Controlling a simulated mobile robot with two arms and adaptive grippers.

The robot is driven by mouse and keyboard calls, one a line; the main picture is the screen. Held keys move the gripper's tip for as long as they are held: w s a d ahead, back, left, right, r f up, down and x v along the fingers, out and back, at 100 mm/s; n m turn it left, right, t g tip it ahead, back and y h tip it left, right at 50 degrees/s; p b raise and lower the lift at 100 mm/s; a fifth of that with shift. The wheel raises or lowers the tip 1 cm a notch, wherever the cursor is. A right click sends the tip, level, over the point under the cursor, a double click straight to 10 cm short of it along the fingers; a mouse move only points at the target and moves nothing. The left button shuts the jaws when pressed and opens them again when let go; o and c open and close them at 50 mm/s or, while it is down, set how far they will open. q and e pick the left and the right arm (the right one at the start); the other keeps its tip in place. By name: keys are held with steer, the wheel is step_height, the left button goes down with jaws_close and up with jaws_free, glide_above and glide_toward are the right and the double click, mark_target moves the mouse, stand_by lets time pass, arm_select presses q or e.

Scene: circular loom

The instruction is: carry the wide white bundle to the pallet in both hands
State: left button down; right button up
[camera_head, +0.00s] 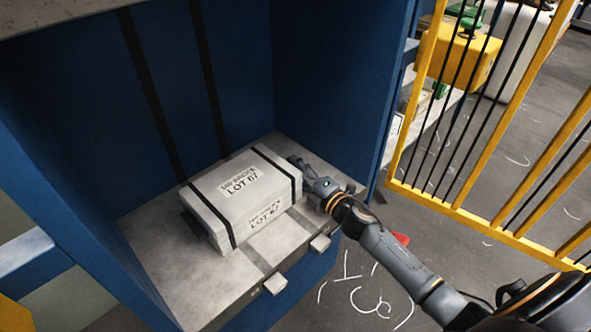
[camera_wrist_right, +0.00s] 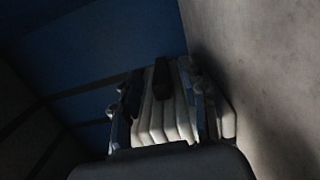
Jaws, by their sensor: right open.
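The wide white bundle (camera_head: 222,205) lies flat on the grey shelf (camera_head: 165,275) inside a blue bay. It has two black straps and labels reading LOT 67 on its top and front. My right gripper (camera_head: 300,170) is at the bundle's right end, low near the shelf. In the right wrist view the bundle's layered white end (camera_wrist_right: 165,118) shows between the two fingers of the open right gripper (camera_wrist_right: 165,98). Whether the fingers touch it, I cannot tell. My left gripper is not in view. The pallet cannot be made out.
Blue walls (camera_head: 325,85) enclose the shelf at the back and sides. Light blocks (camera_head: 275,284) stick out at its front edge. A yellow barred fence (camera_head: 500,225) stands at the right. Grey floor with chalk marks (camera_head: 365,290) lies in front.

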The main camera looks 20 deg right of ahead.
steer(key=shift+w+a, duration=0.1)
steer(key=shift+w, duration=0.25)
steer(key=shift+c, duration=0.3)
jaws_close()
